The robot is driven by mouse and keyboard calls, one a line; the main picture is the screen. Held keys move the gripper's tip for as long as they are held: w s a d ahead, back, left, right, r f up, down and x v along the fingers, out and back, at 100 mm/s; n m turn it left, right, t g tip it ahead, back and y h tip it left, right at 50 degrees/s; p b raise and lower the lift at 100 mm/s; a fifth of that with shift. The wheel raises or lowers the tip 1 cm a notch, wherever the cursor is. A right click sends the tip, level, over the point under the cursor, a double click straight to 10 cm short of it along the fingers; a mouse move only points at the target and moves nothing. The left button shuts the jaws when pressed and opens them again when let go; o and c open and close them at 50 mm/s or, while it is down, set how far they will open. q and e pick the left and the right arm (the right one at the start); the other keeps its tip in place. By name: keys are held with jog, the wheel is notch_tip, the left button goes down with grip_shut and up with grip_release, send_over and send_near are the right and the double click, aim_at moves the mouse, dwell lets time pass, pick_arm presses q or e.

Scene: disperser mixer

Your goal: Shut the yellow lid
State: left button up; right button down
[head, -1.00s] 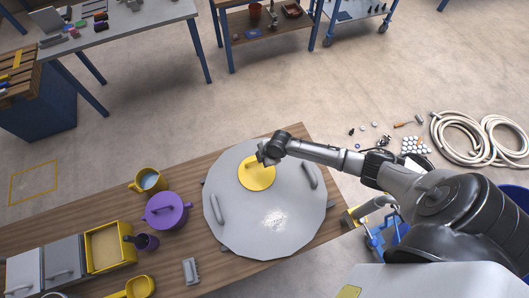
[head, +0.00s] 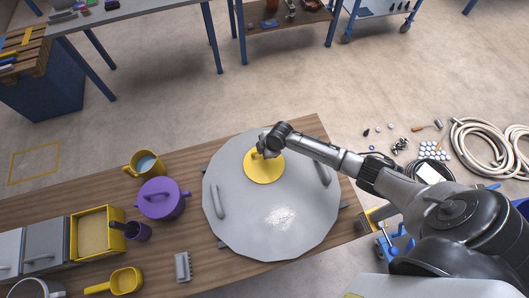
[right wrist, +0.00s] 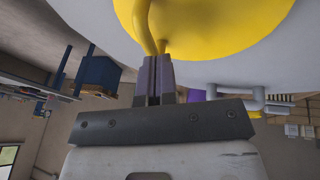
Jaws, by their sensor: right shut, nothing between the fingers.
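The round yellow lid (head: 263,169) lies flat on the large grey many-sided cover (head: 288,190) on the wooden table, near its back edge. The yellow lid also fills the top of the right wrist view (right wrist: 215,25), with its curved yellow handle (right wrist: 147,22) coming down to the fingertips. My right gripper (head: 262,154) is over the back left part of the lid and hides part of it. In the right wrist view its fingers (right wrist: 155,60) are shut together, right at the handle, with nothing between them. My left gripper is out of view.
Left of the grey cover stand a purple pot (head: 160,199), a yellow mug (head: 146,163), a yellow box (head: 97,231) and a yellow scoop (head: 124,281). A grey block (head: 183,267) lies near the cover. Two grey handles (head: 217,201) rise from the cover.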

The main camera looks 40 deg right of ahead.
jog(key=shift+w+f, duration=0.15)
jog(key=shift+f, duration=0.1)
dwell(0.3)
